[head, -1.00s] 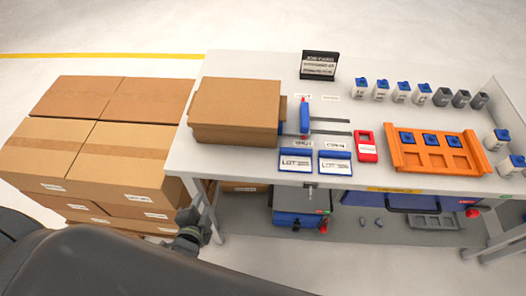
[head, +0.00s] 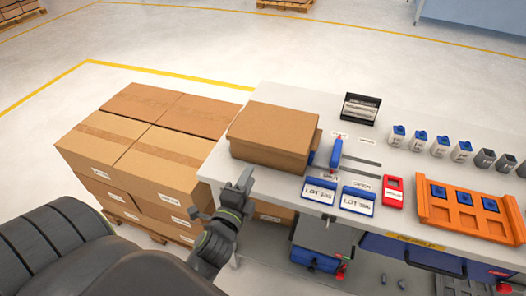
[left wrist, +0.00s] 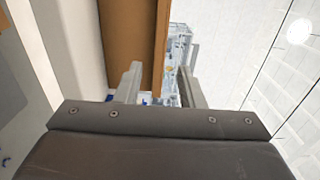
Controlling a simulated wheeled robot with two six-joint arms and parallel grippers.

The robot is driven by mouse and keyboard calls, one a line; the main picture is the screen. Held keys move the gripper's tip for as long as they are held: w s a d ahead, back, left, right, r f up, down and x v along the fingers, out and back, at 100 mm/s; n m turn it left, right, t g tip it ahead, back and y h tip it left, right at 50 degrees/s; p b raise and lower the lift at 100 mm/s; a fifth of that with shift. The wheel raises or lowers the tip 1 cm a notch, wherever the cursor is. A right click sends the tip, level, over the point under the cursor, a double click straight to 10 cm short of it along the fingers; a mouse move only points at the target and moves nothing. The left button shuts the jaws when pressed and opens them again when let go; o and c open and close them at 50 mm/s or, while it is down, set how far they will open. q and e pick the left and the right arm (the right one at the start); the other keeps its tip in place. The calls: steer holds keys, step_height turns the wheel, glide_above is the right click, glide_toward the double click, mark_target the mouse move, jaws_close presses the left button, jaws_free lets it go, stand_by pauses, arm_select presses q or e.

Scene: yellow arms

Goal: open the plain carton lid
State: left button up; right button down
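The plain brown carton (head: 268,152) stands at the left end of the white table in the head view. Its lid (head: 275,127) lies flat and closed on top. My left gripper (head: 237,187) is just in front of the carton's near side, by the table's front left edge, below lid height. In the left wrist view its two fingers (left wrist: 160,84) are apart with nothing clearly held between them. A brown cardboard strip (left wrist: 138,35), seemingly the carton, shows beyond the fingers. I cannot tell whether a finger touches it. My right gripper is not in view.
Stacked cartons (head: 150,150) on a pallet stand left of the table. Right of the carton are a blue-handled tool (head: 336,152), blue LOT cards (head: 320,190), a red device (head: 393,191) and an orange tray (head: 465,218). A black sign (head: 361,107) stands behind.

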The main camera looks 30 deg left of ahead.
mark_target(264, 148)
arm_select(q)
steer(key=x, duration=1.1)
steer(key=shift+w+a, duration=0.1)
steer(key=shift+c, duration=0.3)
steer(key=shift+f, duration=0.1)
jaws_close()
